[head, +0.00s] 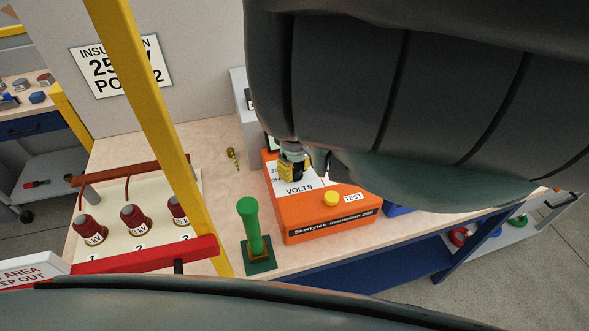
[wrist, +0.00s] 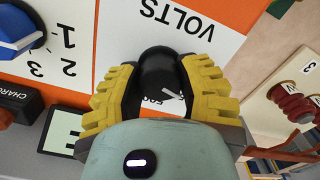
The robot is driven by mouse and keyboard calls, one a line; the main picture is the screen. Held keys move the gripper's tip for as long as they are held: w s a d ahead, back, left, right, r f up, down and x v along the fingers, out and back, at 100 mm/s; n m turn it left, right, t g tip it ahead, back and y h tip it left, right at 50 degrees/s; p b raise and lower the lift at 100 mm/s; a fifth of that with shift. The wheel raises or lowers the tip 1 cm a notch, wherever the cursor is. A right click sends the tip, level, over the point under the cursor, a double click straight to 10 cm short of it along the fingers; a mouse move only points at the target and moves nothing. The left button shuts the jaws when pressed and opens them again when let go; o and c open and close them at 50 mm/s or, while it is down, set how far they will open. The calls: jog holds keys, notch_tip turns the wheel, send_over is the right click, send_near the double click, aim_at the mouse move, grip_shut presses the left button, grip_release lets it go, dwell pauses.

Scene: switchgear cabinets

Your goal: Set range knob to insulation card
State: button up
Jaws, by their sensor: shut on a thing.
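The orange insulation tester (head: 330,222) stands on the bench, with a white panel marked VOLTS and a yellow TEST button (head: 332,198). In the wrist view its black range knob (wrist: 160,75) sits between the yellow fingers of my gripper (wrist: 162,88). The gripper is shut on the knob, one finger on each side. A white pointer mark shows on the knob, near a partly covered number label. In the head view my gripper (head: 293,166) is over the tester's panel and the knob is hidden. The insulation card (head: 120,66) on the wall reads "25", then a hidden part, and "2" at the bottom.
A yellow post (head: 140,110) crosses in front of the card. A red barrier (head: 145,255) is at front left. A green handle on a base (head: 252,235) stands left of the tester. Red-capped terminals (head: 133,217) are further left. A blue knob (wrist: 15,35) shows beside the panel.

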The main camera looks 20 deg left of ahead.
aim_at(295, 168)
jog(key=shift+m+b, duration=0.65)
jog(key=shift+m, duration=1.65)
jog(key=o, duration=1.2)
jog(key=shift+r, duration=0.1)
notch_tip(295, 168, up, 6)
jog(key=shift+w, duration=0.15)
jog(key=shift+r, duration=0.65)
